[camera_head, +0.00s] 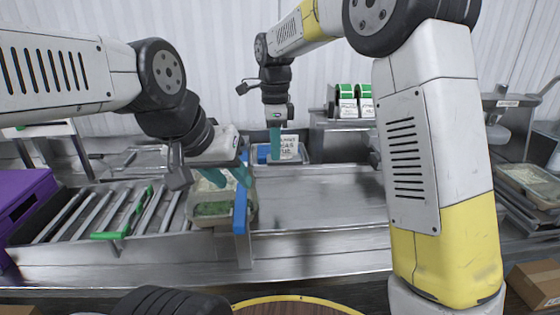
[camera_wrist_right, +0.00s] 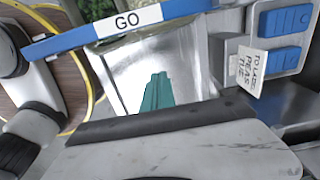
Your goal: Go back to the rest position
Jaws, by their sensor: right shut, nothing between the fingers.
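My right gripper (camera_head: 276,142) hangs upright above the back of the steel bench, just left of a small printed card. Its teal fingers are together and empty; they also show in the right wrist view (camera_wrist_right: 157,92) over bare metal. My left gripper (camera_head: 228,176) is low over a tray (camera_head: 212,221) with pale and green contents. Its teal fingers are spread apart at the tray's right part. Whether they touch the tray is hard to tell.
A roller conveyor (camera_head: 75,215) lies left. The printed card (camera_head: 289,147) stands behind. The bench (camera_head: 320,200) right of the bar is clear. A purple box (camera_head: 22,203) is far left.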

